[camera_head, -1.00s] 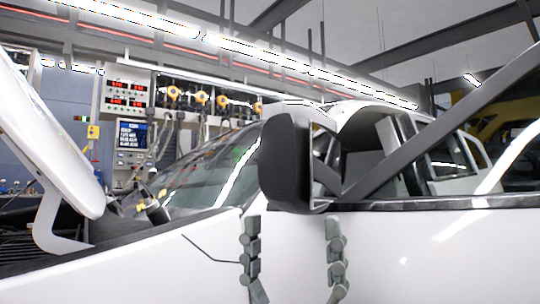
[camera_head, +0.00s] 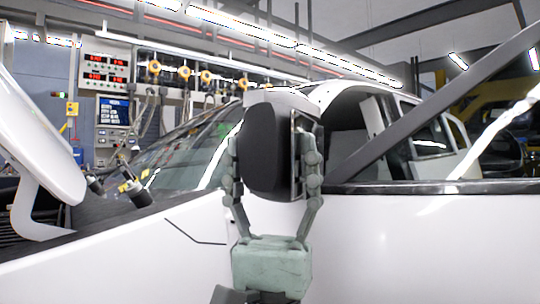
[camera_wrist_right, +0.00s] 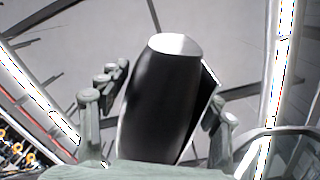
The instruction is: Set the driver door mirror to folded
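The driver door mirror (camera_head: 266,150) has a dark housing with a pale top cap and stands out from the white car beside the front window. Its narrow glass side faces right in the head view. My right gripper (camera_head: 272,155) comes up from below with one finger on each side of the mirror. In the right wrist view the mirror (camera_wrist_right: 160,100) stands upright between the spread fingers. A gap shows at the left finger; whether the right finger touches the mirror's edge is not clear. The gripper is open. My left gripper is not in view.
The white car door (camera_head: 430,235) lies below and right of the mirror. The raised hood (camera_head: 40,135) is at the left. A dark diagonal bar (camera_head: 430,115) crosses in front of the side window. A control panel (camera_head: 112,112) stands behind the car.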

